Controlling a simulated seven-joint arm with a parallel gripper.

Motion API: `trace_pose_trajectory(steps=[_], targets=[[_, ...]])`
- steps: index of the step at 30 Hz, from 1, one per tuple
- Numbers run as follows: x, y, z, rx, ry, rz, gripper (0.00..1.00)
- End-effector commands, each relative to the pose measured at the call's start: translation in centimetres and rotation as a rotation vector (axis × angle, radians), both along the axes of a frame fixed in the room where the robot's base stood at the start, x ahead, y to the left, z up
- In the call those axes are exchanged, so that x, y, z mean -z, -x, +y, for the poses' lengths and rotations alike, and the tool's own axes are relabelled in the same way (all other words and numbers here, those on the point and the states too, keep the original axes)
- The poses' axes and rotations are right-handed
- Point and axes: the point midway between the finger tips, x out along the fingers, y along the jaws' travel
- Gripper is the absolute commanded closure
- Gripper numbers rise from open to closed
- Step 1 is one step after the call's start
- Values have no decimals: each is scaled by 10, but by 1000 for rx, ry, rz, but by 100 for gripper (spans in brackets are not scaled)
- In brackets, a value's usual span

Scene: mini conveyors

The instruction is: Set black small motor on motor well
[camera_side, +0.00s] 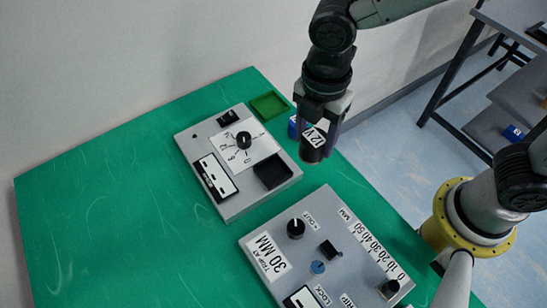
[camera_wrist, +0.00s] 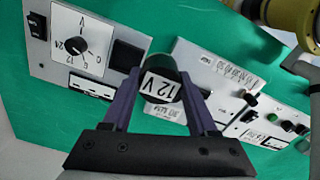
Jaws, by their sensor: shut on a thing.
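The black small motor (camera_side: 313,154) is a dark cylinder with a white "12 V" label. It also shows in the wrist view (camera_wrist: 162,86). My gripper (camera_side: 320,142) is shut on it, one finger on each side, and holds it above the table. The motor well looks to be the black square recess (camera_side: 272,174) in the grey voltage panel, to the left of and below the motor in the side view. The recess looks empty. In the wrist view the recess (camera_wrist: 127,55) lies left of the motor, apart from it.
The grey voltage panel (camera_side: 236,203) carries a dial knob (camera_side: 243,140) and a switch (camera_side: 229,117). A second grey panel (camera_side: 290,262) with knobs stands in front. A green tray (camera_side: 285,101) and a small blue object (camera_side: 292,128) are behind. The green table's left side is clear.

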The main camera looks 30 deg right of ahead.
Motion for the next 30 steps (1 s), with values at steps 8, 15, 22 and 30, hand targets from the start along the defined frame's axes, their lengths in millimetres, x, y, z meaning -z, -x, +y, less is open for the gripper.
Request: trace_pose_trajectory(steps=[8,15,22,30], targets=[[41,-40,31,0,2,2,100],[64,-56,44,1,0,-1,100],[79,-61,48,0,0,0,100],[102,-61,48,0,-2,-3,100]])
